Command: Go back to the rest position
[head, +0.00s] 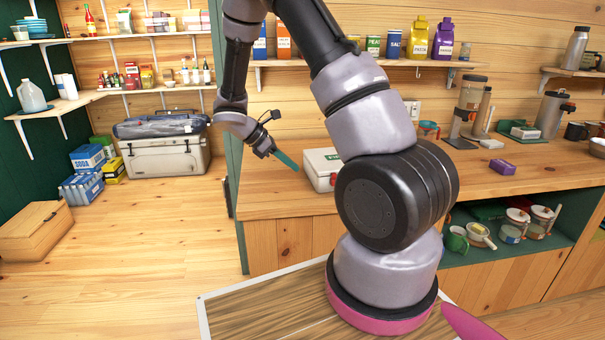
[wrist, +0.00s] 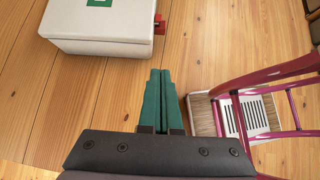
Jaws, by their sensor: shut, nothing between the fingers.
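My gripper (head: 287,160) shows in the head view at the end of my raised arm, above the left end of the wooden counter. Its green fingers point down and to the right. In the wrist view my gripper (wrist: 161,75) has its two green fingers together, with nothing between them. A white box with a green mark and a red latch (wrist: 100,27) sits just ahead and to the left of the fingertips. The same white box (head: 321,161) stands on the counter right of my gripper, partly hidden behind my arm. The fingers are apart from it.
The wooden counter (head: 280,200) runs to the right, with a purple box (head: 502,167) and a coffee maker (head: 467,110) on it. A shelf above holds several packages. A large cooler (head: 165,155) stands at the left. The wooden floor (head: 130,270) at left is largely clear.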

